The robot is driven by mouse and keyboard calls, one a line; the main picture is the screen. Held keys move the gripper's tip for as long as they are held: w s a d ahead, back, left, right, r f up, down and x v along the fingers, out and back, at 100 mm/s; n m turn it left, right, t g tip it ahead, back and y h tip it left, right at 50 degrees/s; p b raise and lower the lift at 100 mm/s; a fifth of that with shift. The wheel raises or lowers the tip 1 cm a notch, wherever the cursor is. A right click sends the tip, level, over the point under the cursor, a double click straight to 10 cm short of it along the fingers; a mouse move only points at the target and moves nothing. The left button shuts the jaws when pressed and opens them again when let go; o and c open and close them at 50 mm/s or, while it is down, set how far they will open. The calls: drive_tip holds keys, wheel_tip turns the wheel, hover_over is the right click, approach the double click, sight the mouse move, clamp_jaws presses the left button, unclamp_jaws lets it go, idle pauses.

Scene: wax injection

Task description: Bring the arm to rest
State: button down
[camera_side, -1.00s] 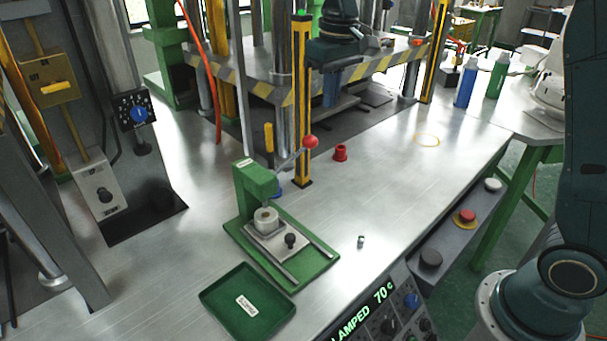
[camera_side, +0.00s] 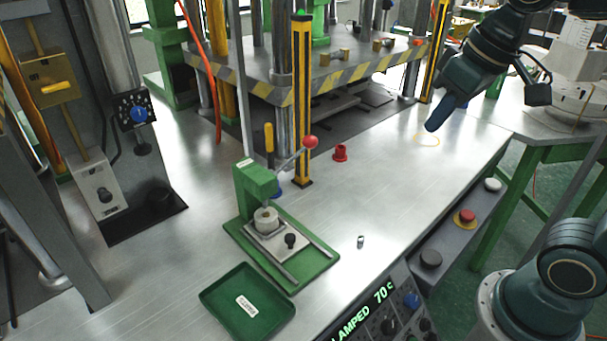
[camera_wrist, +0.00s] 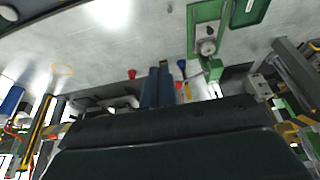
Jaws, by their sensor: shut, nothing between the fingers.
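My gripper (camera_side: 432,128) is at the upper right of the side view, pointing down and to the left. The height of the tips over the bench is hard to tell. In the wrist view the closed fingers (camera_wrist: 158,72) stand at the centre, with open bench beyond them. My arm comes in from the right and hides part of the bottles behind it.
On the bench stand a green clamp fixture (camera_side: 250,182) with a red-knobbed lever, a green tray (camera_side: 212,299), a red cup (camera_side: 340,152) and a small metal piece (camera_side: 361,241). A yellow post (camera_side: 302,100) rises before the striped press table (camera_side: 265,90). The bench's middle is clear.

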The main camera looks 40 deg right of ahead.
drive_tip(key=s+f+t, duration=0.1)
drive_tip(key=s+f, duration=0.2)
drive_tip(key=s, duration=0.4)
drive_tip(key=shift+d+f, duration=0.15)
drive_tip(key=shift+f, duration=0.25)
drive_tip(key=c, duration=2.2)
unclamp_jaws()
